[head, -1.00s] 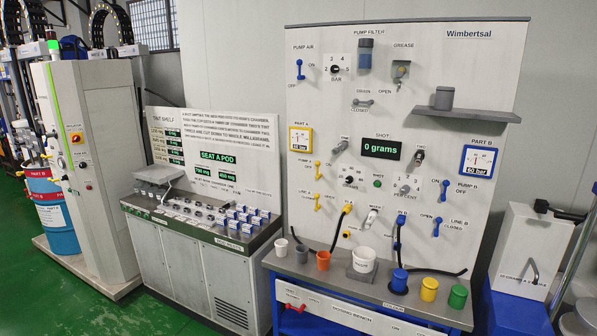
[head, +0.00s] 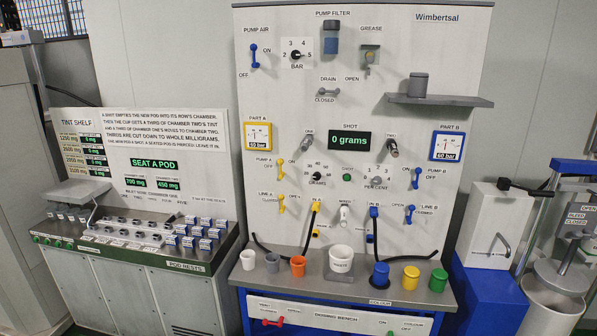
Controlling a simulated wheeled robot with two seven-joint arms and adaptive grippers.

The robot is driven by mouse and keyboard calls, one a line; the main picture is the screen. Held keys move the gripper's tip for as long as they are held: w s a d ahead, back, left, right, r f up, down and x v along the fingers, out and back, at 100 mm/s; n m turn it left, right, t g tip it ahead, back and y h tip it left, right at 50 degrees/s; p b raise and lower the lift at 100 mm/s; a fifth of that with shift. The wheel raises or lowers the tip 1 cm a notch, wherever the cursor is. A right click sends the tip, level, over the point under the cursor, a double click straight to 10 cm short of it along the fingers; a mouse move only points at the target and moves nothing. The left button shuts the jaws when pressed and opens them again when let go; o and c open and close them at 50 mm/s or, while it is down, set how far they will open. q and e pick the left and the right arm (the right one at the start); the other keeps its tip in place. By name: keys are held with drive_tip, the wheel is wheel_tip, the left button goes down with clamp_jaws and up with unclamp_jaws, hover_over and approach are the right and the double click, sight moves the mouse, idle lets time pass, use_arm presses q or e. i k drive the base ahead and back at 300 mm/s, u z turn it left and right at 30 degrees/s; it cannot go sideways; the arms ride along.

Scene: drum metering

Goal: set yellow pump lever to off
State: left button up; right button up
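The yellow pump lever (head: 281,170) is on the upright panel in the head view, left of centre, beside the PUMP A label. Neither of my grippers is in view, and nothing touches the lever.
A bench (head: 350,295) with several cups and coloured pots juts out below the panel. Dark hoses hang from the panel's lower part. A grey shelf (head: 455,100) sticks out at upper right. The tint station (head: 140,270) stands at left, a blue-based white box (head: 488,225) at right.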

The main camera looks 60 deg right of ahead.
sight(280, 162)
drive_tip(key=z, duration=1.75)
